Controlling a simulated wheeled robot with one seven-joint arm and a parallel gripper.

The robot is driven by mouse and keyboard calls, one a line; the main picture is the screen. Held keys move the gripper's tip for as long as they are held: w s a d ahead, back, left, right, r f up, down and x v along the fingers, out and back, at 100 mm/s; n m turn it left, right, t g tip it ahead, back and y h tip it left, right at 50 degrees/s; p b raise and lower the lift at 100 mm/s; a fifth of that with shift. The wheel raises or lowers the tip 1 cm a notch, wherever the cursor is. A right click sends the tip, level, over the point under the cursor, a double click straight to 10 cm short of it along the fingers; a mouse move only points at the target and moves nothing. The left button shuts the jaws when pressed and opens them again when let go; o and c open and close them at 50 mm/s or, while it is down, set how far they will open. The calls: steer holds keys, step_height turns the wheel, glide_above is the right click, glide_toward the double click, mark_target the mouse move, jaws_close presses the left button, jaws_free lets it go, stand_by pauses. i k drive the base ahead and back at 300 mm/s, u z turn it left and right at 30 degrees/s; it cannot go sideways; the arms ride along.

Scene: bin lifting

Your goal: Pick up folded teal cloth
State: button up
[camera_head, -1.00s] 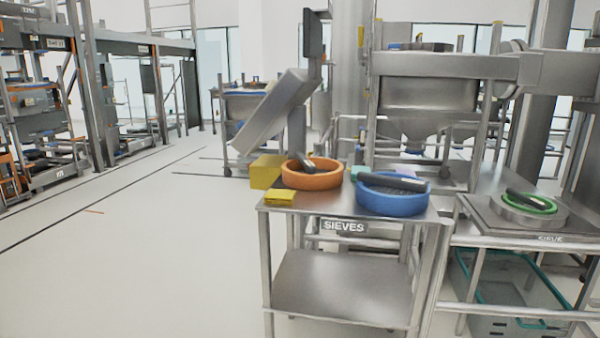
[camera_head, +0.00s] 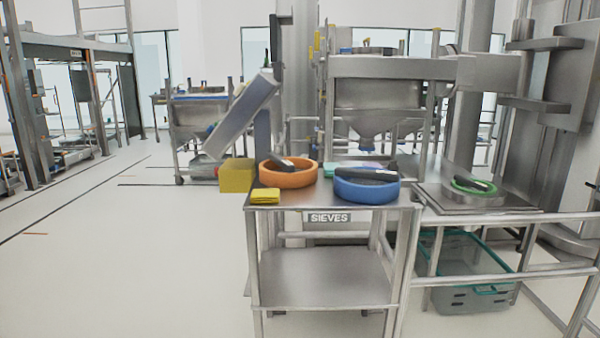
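The folded teal cloth (camera_head: 331,170) lies on the top of the steel SIEVES cart (camera_head: 298,187), toward its back. Only a small part of it shows, between the orange sieve and the blue sieve, which hides some of it. My gripper is not in this view.
A second stand with a green-ringed sieve (camera_head: 474,187) adjoins at right, above a grey crate (camera_head: 470,297). The floor at left is clear.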

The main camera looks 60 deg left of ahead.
mark_target(328, 168)
steer(key=u, duration=2)
